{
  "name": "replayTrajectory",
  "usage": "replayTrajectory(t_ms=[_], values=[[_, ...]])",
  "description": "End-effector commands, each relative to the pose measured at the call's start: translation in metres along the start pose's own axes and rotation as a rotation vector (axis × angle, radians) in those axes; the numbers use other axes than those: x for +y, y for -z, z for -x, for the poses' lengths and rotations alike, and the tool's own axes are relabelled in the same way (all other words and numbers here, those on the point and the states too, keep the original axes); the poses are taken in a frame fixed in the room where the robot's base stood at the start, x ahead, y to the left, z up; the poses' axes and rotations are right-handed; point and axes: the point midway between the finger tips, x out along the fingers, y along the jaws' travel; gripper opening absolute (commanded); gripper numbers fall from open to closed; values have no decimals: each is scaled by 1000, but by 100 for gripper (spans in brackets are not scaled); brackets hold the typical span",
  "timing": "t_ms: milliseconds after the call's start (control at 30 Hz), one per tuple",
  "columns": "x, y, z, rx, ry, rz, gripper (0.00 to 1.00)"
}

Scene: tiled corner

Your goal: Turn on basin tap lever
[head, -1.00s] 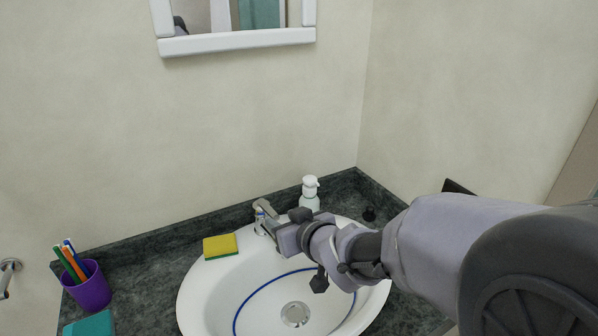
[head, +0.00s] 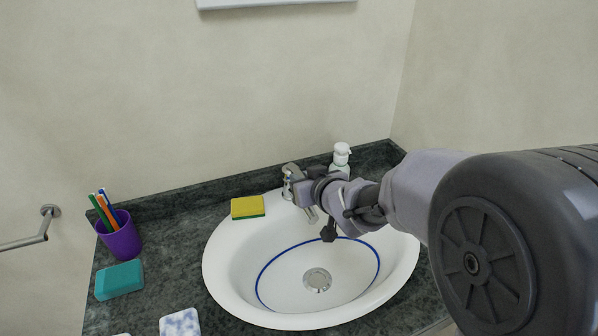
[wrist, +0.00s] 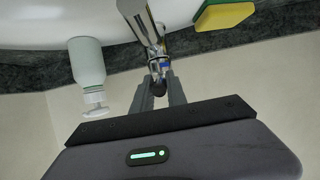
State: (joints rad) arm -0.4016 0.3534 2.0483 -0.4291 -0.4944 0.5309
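The basin tap (head: 289,174) is chrome and stands at the back rim of the white oval basin (head: 225,285). In the head view my gripper (head: 300,186) is right at the tap and hides much of it, the lever included. In the wrist view the tap (wrist: 141,18) comes down from the top, with a small blue and red mark near its end. My gripper (wrist: 160,76) has its two grey fingers apart there, one on each side of a small dark rounded part close to the tap. I cannot tell whether the fingers touch it.
A yellow-green sponge (head: 248,208) lies left of the tap. A white soap dispenser (head: 341,158) stands close on the right. A purple cup (head: 121,240) with brushes, a teal block (head: 119,281) and a blue-white bar (head: 180,323) are at left. A wall is behind.

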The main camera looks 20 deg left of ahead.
Motion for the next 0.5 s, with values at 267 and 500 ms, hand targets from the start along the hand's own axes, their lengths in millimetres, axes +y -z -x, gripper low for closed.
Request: replayTrajectory(t_ms=[267,500], values=[[0,1,0,0,0,0,0],[0,14,2,2,0,1,0]])
